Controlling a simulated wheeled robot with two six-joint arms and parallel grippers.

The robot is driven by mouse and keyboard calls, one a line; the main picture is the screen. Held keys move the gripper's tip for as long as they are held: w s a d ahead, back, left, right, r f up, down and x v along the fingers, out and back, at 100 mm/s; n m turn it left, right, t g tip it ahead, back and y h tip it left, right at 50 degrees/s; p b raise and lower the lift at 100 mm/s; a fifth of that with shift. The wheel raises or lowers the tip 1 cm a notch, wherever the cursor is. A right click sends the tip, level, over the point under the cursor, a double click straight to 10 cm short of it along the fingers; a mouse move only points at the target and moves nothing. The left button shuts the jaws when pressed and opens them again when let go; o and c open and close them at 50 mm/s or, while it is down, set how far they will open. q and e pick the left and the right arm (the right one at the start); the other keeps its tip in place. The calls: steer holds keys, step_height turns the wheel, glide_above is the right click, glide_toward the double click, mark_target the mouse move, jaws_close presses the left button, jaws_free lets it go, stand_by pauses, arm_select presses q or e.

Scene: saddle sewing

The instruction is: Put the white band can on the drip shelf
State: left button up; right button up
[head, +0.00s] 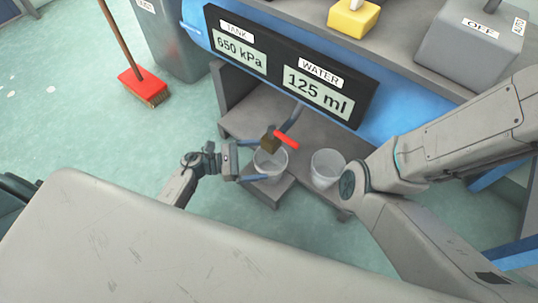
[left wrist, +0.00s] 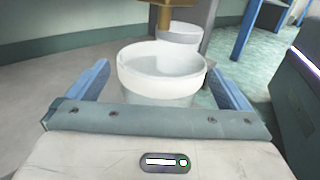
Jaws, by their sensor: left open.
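A pale, translucent can (head: 270,164) stands on a small grey shelf (head: 273,190) under a brass tap (head: 269,141) with a red lever. In the left wrist view this can (left wrist: 160,82) shows a white band around its top. My left gripper (head: 257,164) is open, with its blue fingers on either side of the can. Whether they touch it cannot be told. The brass tap (left wrist: 163,15) hangs just above and beyond the can. A second pale can (head: 327,167) stands to the right; its band is unclear. My right gripper is out of view.
A grey bench (head: 310,140) stands behind under the blue tank. A black panel (head: 290,70) reads TANK 650 kPa and WATER 125 ml. A red broom (head: 145,86) and grey bin (head: 168,40) stand at the upper left. Open floor (head: 60,110) lies to the left.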

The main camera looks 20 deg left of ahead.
arm_select(q)
steer(key=p+v, duration=0.1)
steer(key=v, duration=0.6)
steer(key=shift+a, duration=0.15)
steer(key=shift+s, duration=0.1)
steer(key=shift+c, duration=0.2)
stand_by(0.9)
